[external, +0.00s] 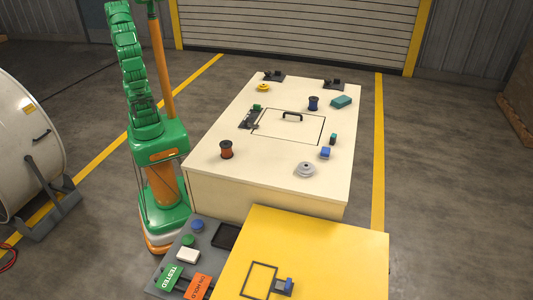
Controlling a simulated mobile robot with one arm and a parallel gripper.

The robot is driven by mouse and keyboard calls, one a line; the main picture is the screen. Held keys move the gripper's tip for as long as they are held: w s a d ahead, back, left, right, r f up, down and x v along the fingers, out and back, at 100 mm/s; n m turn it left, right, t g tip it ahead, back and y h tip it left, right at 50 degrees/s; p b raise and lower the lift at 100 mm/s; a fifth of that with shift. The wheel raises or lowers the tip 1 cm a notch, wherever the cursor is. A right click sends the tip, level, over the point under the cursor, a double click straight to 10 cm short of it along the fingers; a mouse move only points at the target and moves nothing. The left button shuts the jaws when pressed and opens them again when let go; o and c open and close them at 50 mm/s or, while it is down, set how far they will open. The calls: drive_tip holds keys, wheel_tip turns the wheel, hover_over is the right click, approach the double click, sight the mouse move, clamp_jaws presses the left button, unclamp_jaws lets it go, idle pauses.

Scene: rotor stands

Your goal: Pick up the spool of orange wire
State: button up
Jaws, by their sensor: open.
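The spool of orange wire (226,149) stands upright near the left front part of the cream cabinet top (260,172). It has dark flanges and an orange-brown winding, and nothing touches it. My green arm rises at the left of the cabinet, well apart from the spool, and runs up to the top edge of the picture. I cannot make out my gripper in this view.
A blue spool (313,103), a teal block (341,102), a yellow round part (263,87), a blue block (325,153) and a grey disc part (305,170) stand on the top. A hatch handle (292,116) rises mid-top. A yellow surface (330,245) adjoins the front.

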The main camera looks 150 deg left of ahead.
wheel_tip(320, 180, up, 5)
drive_tip(key=m+y, duration=1.3)
drive_tip(key=m, duration=0.3)
hover_over(222, 148)
drive_tip(key=d, duration=0.3)
drive_tip(key=f, duration=1.2)
drive_tip(key=shift+s+f, duration=0.2)
drive_tip(key=shift+f, duration=0.05)
drive_tip(key=shift+s+a+f, duration=0.1)
drive_tip(key=shift+a+f, duration=0.15)
drive_tip(key=shift+f, duration=0.15)
drive_tip(key=shift+x, duration=3.65)
drive_tip(key=shift+s+d+f, duration=0.1)
